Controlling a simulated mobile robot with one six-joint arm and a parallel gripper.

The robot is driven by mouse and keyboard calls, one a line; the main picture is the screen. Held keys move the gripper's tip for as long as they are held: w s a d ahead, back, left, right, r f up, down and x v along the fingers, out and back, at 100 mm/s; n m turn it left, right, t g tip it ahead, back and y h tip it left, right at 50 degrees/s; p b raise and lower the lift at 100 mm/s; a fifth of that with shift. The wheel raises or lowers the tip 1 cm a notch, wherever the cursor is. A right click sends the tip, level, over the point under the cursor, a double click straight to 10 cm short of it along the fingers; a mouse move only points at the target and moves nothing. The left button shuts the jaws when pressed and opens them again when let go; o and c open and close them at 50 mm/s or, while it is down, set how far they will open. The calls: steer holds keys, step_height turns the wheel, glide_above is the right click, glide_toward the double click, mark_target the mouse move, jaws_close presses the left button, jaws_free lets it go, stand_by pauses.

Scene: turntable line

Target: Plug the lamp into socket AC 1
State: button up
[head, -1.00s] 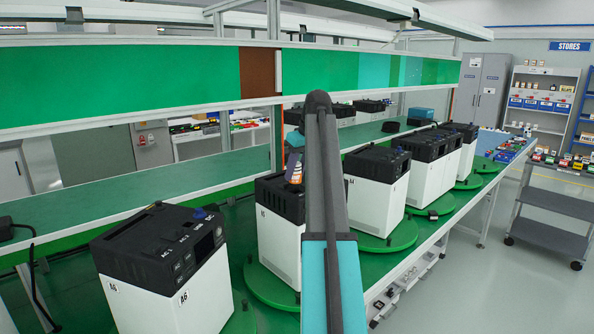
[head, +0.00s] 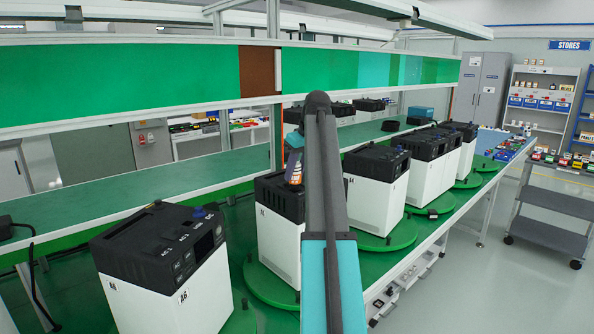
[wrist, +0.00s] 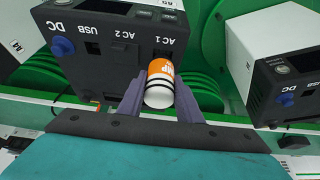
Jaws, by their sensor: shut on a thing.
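My gripper (wrist: 160,88) is shut on the lamp plug (wrist: 164,76), an orange and white cylinder with dark bands. In the wrist view its far end is at the black top panel of a unit (wrist: 90,72), just by the AC 1 label (wrist: 169,40). In the head view the orange plug (head: 294,171) shows above the white unit with a black top (head: 270,200), partly behind my arm.
A blue knob (wrist: 62,46) sticks up from the same panel near DC. Another unit (wrist: 285,85) stands close on the right in the wrist view. A nearer unit (head: 165,270) stands at the left in the head view. A shelf edge (head: 140,205) runs behind the units.

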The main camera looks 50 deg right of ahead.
steer(key=shift+f, duration=1.05)
stand_by(0.5)
steer(key=o, duration=1.2)
steer(key=shift+r, duration=0.15)
steer(key=b+v, duration=0.3)
steer(key=v, duration=1)
steer(key=shift+r, duration=0.25)
steer(key=shift+s, duration=0.1)
